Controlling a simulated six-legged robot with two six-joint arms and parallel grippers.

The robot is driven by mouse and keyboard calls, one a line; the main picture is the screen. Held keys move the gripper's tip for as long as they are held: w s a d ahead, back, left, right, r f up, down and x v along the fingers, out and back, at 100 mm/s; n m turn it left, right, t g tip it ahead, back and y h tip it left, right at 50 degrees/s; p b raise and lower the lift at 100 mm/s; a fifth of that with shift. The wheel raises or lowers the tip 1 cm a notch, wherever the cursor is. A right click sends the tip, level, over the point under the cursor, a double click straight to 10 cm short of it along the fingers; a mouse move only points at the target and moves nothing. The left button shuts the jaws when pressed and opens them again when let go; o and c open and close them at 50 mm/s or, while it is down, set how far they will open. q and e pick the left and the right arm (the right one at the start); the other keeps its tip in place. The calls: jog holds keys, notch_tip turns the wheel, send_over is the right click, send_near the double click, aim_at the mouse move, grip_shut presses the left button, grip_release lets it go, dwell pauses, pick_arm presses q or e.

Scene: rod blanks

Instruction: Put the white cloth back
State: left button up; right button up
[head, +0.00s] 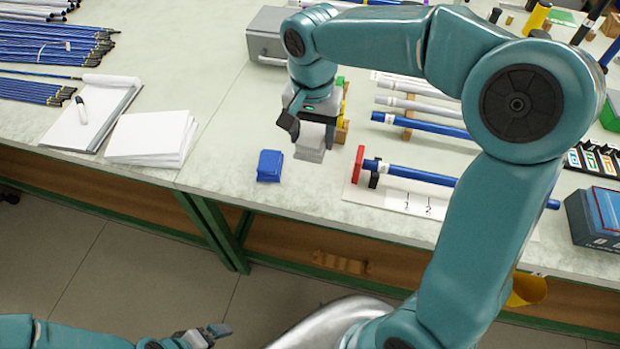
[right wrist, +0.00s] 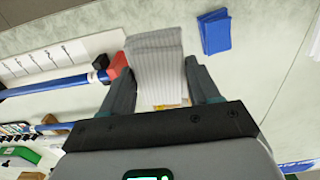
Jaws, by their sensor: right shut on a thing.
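The white cloth (head: 309,150) is a small folded, ribbed pad. My right gripper (head: 308,125) is shut on it and holds it over the pale bench top, fingers pointing down. In the right wrist view the cloth (right wrist: 155,65) sits between the two fingers of the gripper (right wrist: 160,85) and sticks out past their tips. Whether its lower edge touches the bench I cannot tell. My left gripper (head: 207,334) is low at the bottom left, over the floor and away from the bench; its opening is unclear.
A folded blue cloth (head: 270,166) lies left of the white one. A blue rod (head: 420,174) with a red end stop (head: 358,164) lies on a white marked board to the right. A grey box (head: 268,38) stands behind, and paper stacks (head: 150,137) lie left.

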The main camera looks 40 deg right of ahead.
aim_at(312, 184)
notch_tip(312, 184, down, 14)
jog(key=shift+w+f+b, duration=0.1)
jog(key=shift+f+b, duration=0.05)
jog(key=shift+b, duration=0.3)
jog(key=shift+f+b, duration=0.2)
jog(key=shift+b, duration=0.1)
jog(key=o, duration=0.9)
jog(key=shift+r, duration=0.1)
jog(key=shift+o, duration=0.2)
